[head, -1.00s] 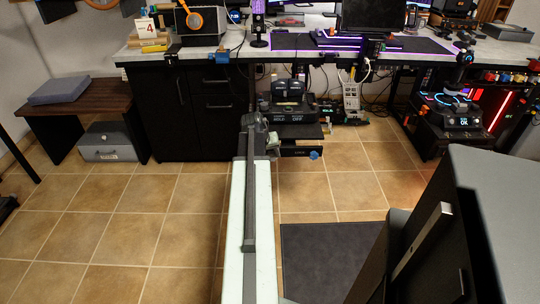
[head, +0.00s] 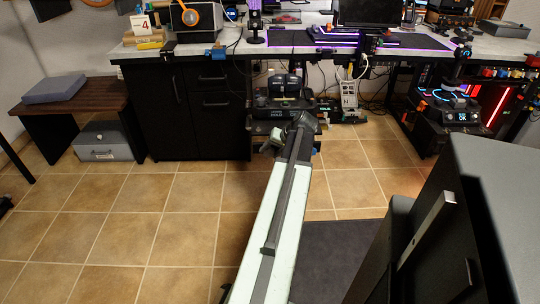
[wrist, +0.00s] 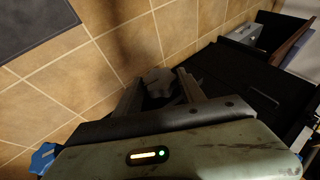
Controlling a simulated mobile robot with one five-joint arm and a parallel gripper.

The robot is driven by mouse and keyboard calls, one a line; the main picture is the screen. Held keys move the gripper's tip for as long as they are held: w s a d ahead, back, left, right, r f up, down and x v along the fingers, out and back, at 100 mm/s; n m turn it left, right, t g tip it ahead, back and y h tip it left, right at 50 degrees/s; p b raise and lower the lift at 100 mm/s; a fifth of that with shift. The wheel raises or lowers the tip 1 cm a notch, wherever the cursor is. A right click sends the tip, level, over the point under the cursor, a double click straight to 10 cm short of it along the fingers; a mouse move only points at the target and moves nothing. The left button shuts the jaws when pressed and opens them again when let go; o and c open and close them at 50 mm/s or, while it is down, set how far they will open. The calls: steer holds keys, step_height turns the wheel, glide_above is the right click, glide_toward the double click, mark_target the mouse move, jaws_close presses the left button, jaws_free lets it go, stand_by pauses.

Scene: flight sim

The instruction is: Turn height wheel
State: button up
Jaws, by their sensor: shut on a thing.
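In the wrist view, a grey lobed knob (wrist: 158,80) sits between the two fingertips of my gripper (wrist: 160,88); it looks like the height wheel. My fingers are closed in on both sides of it, and its lower part is hidden by the gripper body. In the head view, my arm reaches forward to the dark rig under the desk (head: 284,84). The wheel and fingertips are hidden there behind the end of my arm.
A black cabinet (head: 185,115) stands left of the rig. The desk edge (head: 290,53) runs above. A dark cabinet with a metal handle (head: 427,232) is close on the right. Tiled floor (head: 130,220) is open on the left. A dark mat (head: 330,262) lies below.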

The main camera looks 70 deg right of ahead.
steer(key=shift+s+d+f+t+b, duration=0.1)
steer(key=shift+s+f+t+b, duration=0.3)
steer(key=shift+t+b, duration=0.1)
steer(key=shift+r, duration=0.2)
stand_by(0.8)
steer(key=o, duration=1.3)
steer(key=shift+o, duration=0.2)
steer(key=shift+w, duration=0.1)
